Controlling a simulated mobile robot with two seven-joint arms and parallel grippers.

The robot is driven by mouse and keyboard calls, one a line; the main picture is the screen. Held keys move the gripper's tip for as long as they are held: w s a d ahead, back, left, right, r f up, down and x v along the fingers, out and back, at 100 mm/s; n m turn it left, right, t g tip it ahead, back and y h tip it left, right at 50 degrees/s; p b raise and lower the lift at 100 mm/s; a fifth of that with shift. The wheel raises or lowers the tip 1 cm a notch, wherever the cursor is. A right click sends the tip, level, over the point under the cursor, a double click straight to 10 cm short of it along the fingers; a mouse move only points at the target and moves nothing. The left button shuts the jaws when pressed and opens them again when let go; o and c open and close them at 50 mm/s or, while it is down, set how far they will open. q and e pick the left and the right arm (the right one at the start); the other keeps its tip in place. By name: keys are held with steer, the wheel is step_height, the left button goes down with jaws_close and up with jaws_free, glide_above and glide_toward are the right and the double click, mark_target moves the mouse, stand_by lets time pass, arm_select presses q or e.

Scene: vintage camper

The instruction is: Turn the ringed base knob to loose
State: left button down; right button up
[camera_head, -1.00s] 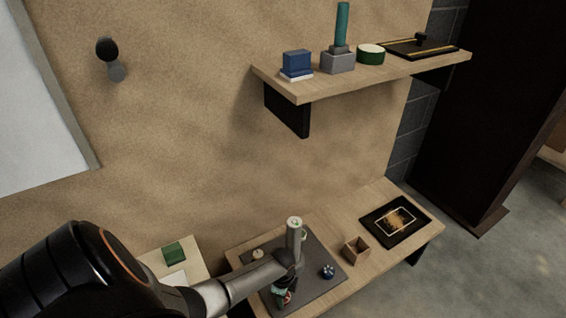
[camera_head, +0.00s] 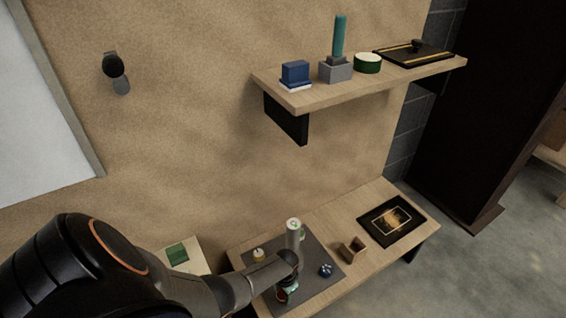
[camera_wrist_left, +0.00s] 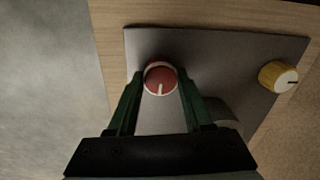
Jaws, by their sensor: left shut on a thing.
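The red knob (camera_wrist_left: 160,78) sits on the grey panel (camera_wrist_left: 205,50) in the left wrist view. A pale ring shows around its base, and its white pointer line points down toward my gripper. My left gripper (camera_wrist_left: 160,84) is shut on this knob, with one green finger at each side. In the head view, my left gripper (camera_head: 284,293) is low over the grey panel (camera_head: 315,255) on the bench, and the red knob is mostly hidden there. My right gripper is not in view.
A small wooden box (camera_head: 352,250) and a black tray (camera_head: 372,219) stand to the right on the bench. A shelf (camera_head: 330,94) with several items hangs above.

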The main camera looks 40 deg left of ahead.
arm_select(q)
steer(key=n, duration=0.3)
steer(key=shift+s+n, duration=0.1)
steer(key=shift+n, duration=0.3)
steer(key=n, duration=0.9)
steer(key=shift+n+g, duration=0.3)
steer(key=shift+n, duration=0.1)
steer(key=n, duration=0.5)
steer(key=shift+h, duration=0.3)
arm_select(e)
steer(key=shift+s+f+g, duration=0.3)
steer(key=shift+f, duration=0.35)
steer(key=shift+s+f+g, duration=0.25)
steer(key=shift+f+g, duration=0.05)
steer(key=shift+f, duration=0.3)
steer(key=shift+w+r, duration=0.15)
arm_select(q)
steer(key=shift+c, duration=1.6)
jaws_free()
steer(key=shift+w, duration=0.2)
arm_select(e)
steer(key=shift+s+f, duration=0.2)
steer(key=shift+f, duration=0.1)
arm_select(q)
steer(key=shift+r+p, duration=0.15)
steer(key=shift+p, duration=0.15)
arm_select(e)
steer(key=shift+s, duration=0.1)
